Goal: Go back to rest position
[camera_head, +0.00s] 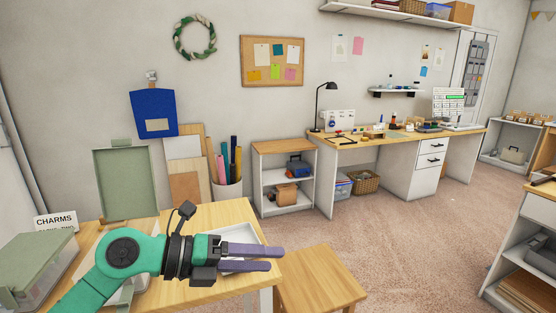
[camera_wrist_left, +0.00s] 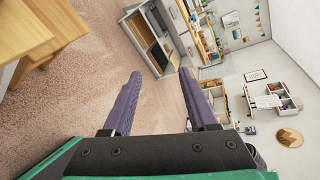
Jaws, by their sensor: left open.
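My left gripper (camera_head: 282,259) reaches in from the lower left of the head view, above the right part of a light wooden table (camera_head: 232,212). Its two purple fingers point right and stand apart, with nothing between them. In the left wrist view the open fingers (camera_wrist_left: 158,95) frame carpet and distant furniture. A white tray (camera_head: 240,233) lies on the table behind and partly hidden by the gripper. My right gripper shows in neither view.
A box with a raised green lid (camera_head: 124,183) and a closed green-lidded box (camera_head: 38,262) stand on the table's left, near a CHARMS sign (camera_head: 56,221). A wooden stool (camera_head: 318,280) stands right of the table. Carpet (camera_head: 400,250) beyond is clear. A shelf unit (camera_head: 535,235) stands far right.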

